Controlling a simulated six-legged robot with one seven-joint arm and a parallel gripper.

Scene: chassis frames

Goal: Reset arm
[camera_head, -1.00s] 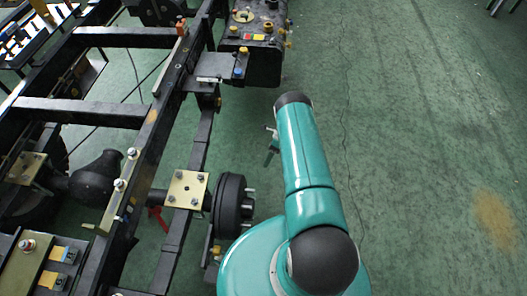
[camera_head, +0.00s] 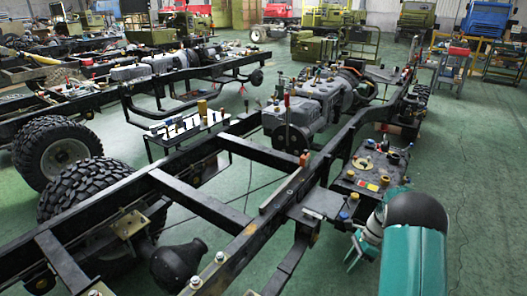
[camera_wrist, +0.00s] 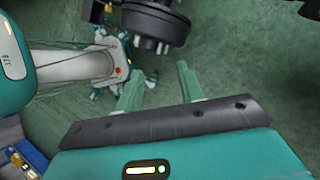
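My teal arm (camera_head: 415,255) rises at the lower right of the head view, beside the black chassis frame (camera_head: 240,245). The tip of my gripper (camera_head: 358,252) shows just left of the arm, near the box-shaped tank (camera_head: 372,172) on the frame's side; the head view hides most of it. In the wrist view my gripper (camera_wrist: 160,84) has its two green fingers apart, with nothing between them but floor and part of my own body behind. A black wheel hub (camera_wrist: 152,22) with studs lies beyond the fingers.
A grey engine (camera_head: 310,105) sits on the frame. Carts (camera_head: 452,72) and trucks (camera_head: 485,20) stand at the back. Green floor right of the frame is largely clear.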

